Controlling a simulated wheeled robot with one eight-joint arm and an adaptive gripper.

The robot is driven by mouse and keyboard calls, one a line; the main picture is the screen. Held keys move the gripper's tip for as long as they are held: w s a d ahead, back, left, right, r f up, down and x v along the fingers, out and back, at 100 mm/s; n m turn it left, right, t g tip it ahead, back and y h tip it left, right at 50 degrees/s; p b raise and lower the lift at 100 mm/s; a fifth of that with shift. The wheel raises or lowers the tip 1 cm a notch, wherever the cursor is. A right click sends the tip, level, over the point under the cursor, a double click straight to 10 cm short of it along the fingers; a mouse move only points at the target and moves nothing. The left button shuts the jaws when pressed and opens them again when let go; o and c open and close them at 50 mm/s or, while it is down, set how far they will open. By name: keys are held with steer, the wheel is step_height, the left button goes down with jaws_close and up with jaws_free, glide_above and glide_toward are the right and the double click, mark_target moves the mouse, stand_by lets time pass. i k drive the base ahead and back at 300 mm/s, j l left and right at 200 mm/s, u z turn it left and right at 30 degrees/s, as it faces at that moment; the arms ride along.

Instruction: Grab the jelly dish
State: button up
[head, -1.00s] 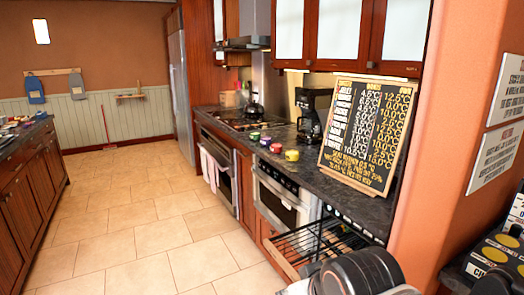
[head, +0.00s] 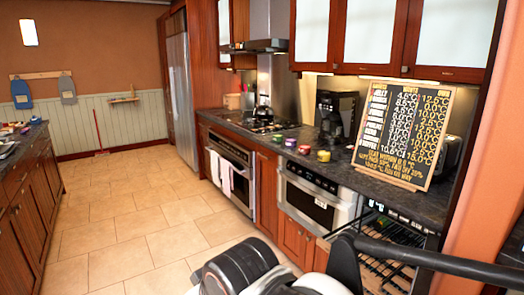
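Several small round coloured dishes stand in a loose row on the dark counter, between the stove and the chalkboard. They include a green dish (head: 278,139), a purple dish (head: 290,143), a red dish (head: 304,149) and a yellow-green dish (head: 323,155). They are too small here for me to tell which holds jelly. Dark and white parts of my own arm fill the bottom of the view, well in front of the counter. My gripper's fingertips are not visible.
A chalkboard (head: 403,135) with a temperature list leans on the counter (head: 260,142) beside a black coffee maker (head: 336,113). Below are a steel-fronted appliance (head: 310,204) and a wire rack (head: 385,250), partly behind my arm. Tiled floor (head: 125,225) lies clear on the left.

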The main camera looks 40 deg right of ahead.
mark_target(303, 149)
steer(key=i+j+z, duration=0.1)
steer(key=i, duration=0.3)
steer(key=i+j+z, duration=0.15)
steer(key=i, duration=0.25)
steer(key=i+z, duration=0.25)
steer(key=z, duration=0.15)
steer(key=i+z, duration=0.2)
steer(key=z, duration=0.2)
steer(key=i+z, duration=0.25)
steer(key=z, duration=0.2)
steer(key=i+j+z, duration=0.2)
steer(key=z, duration=0.2)
steer(key=i+j+z, duration=0.2)
steer(key=z, duration=0.2)
steer(key=i+j+z, duration=0.3)
steer(key=z, duration=0.2)
steer(key=i+j+z, duration=0.35)
steer(key=z, duration=0.15)
steer(key=i+j+z, duration=0.15)
steer(key=j+z, duration=0.35)
steer(key=j, duration=0.1)
